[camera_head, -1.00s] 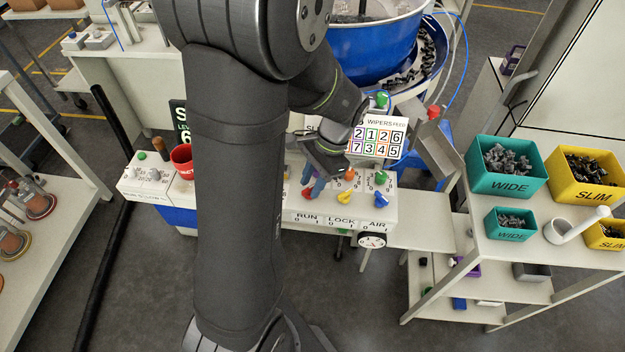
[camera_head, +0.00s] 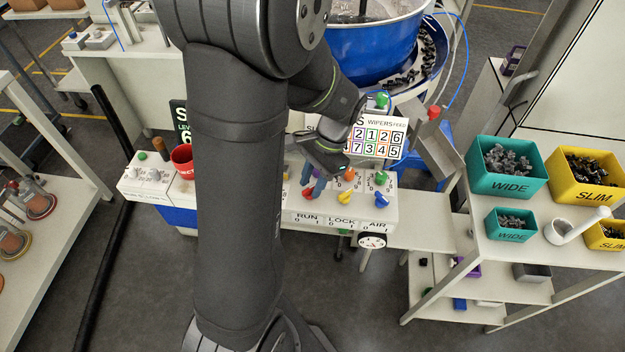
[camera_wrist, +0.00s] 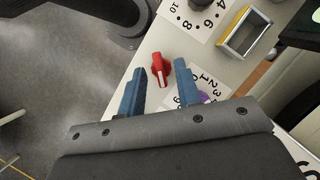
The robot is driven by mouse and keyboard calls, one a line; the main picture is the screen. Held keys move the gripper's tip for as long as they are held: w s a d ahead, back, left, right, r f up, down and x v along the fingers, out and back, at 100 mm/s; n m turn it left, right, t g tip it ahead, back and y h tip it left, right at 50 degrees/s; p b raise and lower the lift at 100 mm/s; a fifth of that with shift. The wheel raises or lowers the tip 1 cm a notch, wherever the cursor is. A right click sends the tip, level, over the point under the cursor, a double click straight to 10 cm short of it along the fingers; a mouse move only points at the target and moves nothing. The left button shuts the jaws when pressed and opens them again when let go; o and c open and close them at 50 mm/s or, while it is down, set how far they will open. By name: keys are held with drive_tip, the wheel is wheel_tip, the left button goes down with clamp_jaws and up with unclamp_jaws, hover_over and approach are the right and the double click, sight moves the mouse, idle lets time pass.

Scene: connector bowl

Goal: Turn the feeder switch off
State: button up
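A red rotary switch (camera_head: 307,193) sits on the white control panel (camera_head: 325,212) above the RUN label, with 0 and 1 marks. In the wrist view the red switch (camera_wrist: 159,70) shows a white line on its handle. My gripper (camera_head: 313,181) is over this switch. Its two blue fingers (camera_wrist: 160,68) are apart, one on each side of the red handle, with visible gaps.
A yellow switch (camera_head: 345,197) marked LOCK and a blue switch (camera_head: 382,199) marked AIR stand to the right, with orange (camera_head: 349,174) and green (camera_head: 381,178) knobs behind. A blue bowl feeder (camera_head: 375,50) is further back.

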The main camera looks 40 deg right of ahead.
drive_tip(key=v, duration=1.7)
drive_tip(key=shift+d+r, duration=0.15)
drive_tip(key=x, duration=1.7)
drive_tip(key=shift+f, duration=0.2)
drive_tip(key=shift+m, duration=0.3)
